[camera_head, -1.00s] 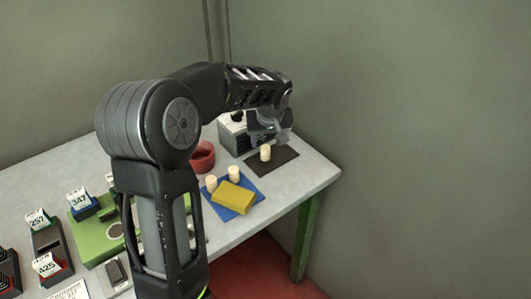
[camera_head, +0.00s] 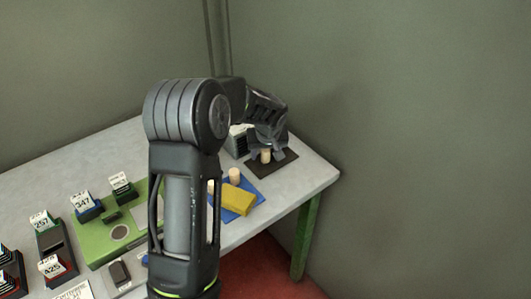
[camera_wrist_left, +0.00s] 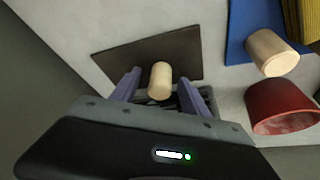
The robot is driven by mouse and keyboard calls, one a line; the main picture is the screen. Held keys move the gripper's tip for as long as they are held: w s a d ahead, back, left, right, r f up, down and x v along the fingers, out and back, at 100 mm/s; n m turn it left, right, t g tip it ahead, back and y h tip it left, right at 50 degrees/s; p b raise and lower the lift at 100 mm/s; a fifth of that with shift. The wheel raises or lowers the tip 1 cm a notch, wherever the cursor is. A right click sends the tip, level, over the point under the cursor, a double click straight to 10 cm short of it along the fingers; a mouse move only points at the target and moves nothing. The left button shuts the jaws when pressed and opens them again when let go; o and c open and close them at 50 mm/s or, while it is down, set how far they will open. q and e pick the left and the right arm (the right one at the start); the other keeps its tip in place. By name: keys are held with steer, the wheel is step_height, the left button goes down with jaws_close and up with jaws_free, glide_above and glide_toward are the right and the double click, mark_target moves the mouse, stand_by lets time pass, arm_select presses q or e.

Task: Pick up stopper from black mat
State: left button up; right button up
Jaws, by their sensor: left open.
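A pale cork stopper (camera_head: 266,156) stands on the black mat (camera_head: 284,165) near the table's right end. My left gripper (camera_head: 265,152) is low over the mat, at the stopper. In the left wrist view the open fingers (camera_wrist_left: 158,92) are on either side of the stopper (camera_wrist_left: 160,80), with gaps showing between it and each finger. The mat (camera_wrist_left: 185,52) lies beyond them in that view. My right gripper is not in view.
A grey box (camera_head: 238,143) stands behind my gripper. Green trays and labelled holders (camera_head: 86,206) fill the left of the table.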

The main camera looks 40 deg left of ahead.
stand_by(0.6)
arm_select(q)
jaws_close()
stand_by(0.4)
